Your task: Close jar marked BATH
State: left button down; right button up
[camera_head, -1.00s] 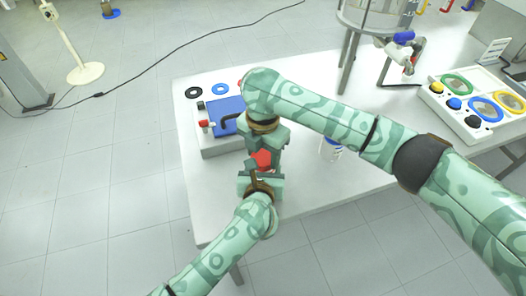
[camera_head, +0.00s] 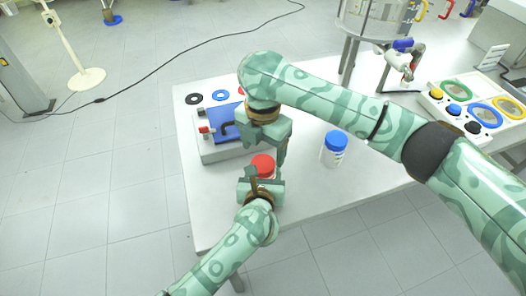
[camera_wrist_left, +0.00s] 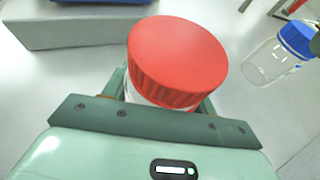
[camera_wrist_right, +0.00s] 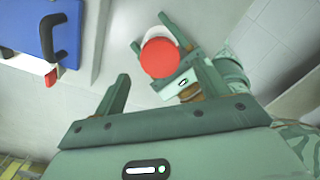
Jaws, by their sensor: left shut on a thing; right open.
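A jar with a ribbed red lid (camera_head: 263,164) stands near the table's front left. The lid sits level on top of the jar; I cannot tell how tightly. My left gripper (camera_head: 262,181) is shut around the jar body below the lid, which fills the left wrist view (camera_wrist_left: 178,58). My right gripper (camera_head: 268,150) is open and empty just above the lid. The right wrist view shows the lid (camera_wrist_right: 160,57) beyond its fingertips. A second jar, with a blue lid (camera_head: 336,139), stands apart to the right. No BATH marking is readable on either jar.
A white box (camera_head: 213,152) with a blue top and dark handle stands behind the red-lidded jar. A button panel (camera_head: 437,103) and a glass reactor (camera_head: 375,20) are at the right. The table front (camera_head: 310,185) is clear.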

jog(key=o, duration=0.6)
jog(key=shift+c, duration=0.2)
jog(key=shift+r, duration=0.1)
notch_tip(320, 180, up, 12)
pick_arm(q)
jog(key=shift+c, duration=1.9)
grip_release()
